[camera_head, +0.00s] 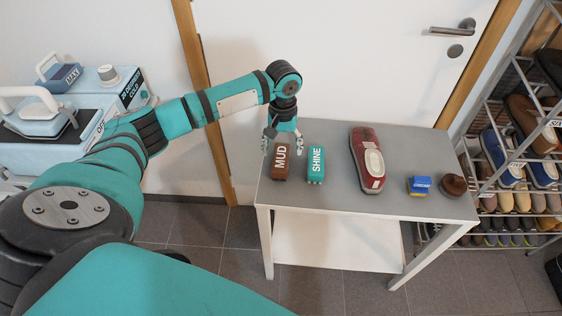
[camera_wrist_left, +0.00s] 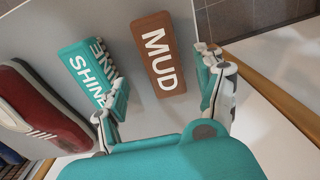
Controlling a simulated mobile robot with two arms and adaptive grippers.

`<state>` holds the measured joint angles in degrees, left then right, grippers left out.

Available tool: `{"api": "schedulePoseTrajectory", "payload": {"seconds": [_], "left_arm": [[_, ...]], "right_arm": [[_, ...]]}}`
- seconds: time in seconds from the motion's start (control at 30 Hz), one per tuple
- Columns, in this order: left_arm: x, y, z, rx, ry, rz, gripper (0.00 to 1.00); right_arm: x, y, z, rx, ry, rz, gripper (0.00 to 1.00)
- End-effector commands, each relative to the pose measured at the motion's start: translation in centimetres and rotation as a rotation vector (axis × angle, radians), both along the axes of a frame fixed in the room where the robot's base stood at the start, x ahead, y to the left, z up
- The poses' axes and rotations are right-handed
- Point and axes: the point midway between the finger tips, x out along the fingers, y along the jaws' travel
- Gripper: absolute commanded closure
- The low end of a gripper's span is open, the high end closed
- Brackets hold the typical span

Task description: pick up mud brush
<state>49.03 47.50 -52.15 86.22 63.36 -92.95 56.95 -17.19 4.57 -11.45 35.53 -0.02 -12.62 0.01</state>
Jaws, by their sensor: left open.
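The mud brush (camera_head: 281,161) is a brown block with MUD in white letters, lying at the left end of the grey table. It also shows in the left wrist view (camera_wrist_left: 158,55). My left gripper (camera_head: 282,143) is open above the brush's far end, pointing down. In the left wrist view its fingers (camera_wrist_left: 165,92) stand apart, one on each side of the brush's near end. One finger overlaps the teal shine brush (camera_wrist_left: 88,72), which lies just beside the mud brush and also shows in the head view (camera_head: 316,165). My right gripper is not in view.
A red shoe (camera_head: 368,160), a blue and yellow box (camera_head: 419,186) and a brown round object (camera_head: 453,186) stand farther right on the table (camera_head: 340,198). A door is behind, and a shoe rack (camera_head: 490,175) is at right.

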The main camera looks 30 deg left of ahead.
Motion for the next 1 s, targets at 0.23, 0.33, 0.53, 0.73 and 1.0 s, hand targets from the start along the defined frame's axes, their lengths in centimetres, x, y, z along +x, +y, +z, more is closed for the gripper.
{"api": "schedulePoseTrajectory", "payload": {"seconds": [0.23,0.33,0.53,0.73,1.0], "left_arm": [[-0.6,0.2,-3.0,0.002,0.005,0.000,0.29],[-0.6,0.2,-4.4,0.001,0.003,0.000,0.29],[-0.6,0.2,-5.3,0.000,0.001,-0.001,0.29],[-0.6,0.2,-5.3,0.001,0.000,-0.001,0.35],[-0.5,0.2,-5.3,0.001,0.000,-0.001,0.71]], "right_arm": [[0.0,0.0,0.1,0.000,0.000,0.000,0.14],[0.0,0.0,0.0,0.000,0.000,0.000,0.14],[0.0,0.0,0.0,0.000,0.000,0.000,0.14],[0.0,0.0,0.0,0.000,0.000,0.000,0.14],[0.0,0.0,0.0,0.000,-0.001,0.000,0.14]]}}
